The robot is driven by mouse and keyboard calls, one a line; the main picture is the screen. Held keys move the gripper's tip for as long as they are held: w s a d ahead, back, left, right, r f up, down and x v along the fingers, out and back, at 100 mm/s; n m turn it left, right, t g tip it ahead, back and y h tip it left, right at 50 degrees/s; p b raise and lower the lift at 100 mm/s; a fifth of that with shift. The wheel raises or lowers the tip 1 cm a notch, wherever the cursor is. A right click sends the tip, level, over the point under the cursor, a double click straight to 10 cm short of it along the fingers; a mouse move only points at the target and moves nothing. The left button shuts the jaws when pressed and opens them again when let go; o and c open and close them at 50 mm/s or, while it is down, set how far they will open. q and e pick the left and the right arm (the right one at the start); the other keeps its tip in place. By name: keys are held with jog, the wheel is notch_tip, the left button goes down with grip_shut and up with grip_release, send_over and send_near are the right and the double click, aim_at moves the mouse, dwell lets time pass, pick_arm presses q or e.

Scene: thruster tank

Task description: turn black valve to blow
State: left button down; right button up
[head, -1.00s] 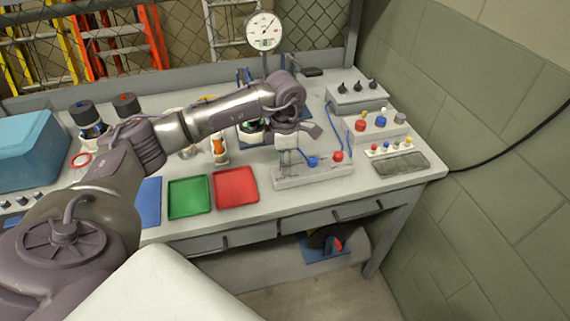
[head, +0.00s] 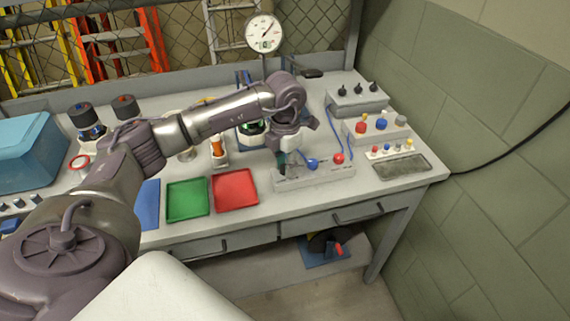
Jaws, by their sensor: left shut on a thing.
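A grey valve block (head: 318,178) stands near the front of the workbench, right of the red tray. It carries a blue valve (head: 312,164) in the middle and a red valve (head: 338,158) at the right. My left gripper (head: 284,160) points down at the block's left end, beside the blue valve. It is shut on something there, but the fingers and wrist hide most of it. No black valve shows clearly; the held spot is where one could be hidden. My right gripper is not in view.
A round gauge (head: 264,33) stands behind my left wrist. Green (head: 188,199) and red (head: 235,190) trays lie left of the block. Boxes with knobs (head: 357,96) stand at the back right, and a grey wall (head: 480,150) bounds the right side.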

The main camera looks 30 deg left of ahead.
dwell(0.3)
pick_arm(q)
jog(key=c, duration=0.8)
grip_release()
jog(key=shift+c, duration=0.2)
notch_tip(320, 180, up, 12)
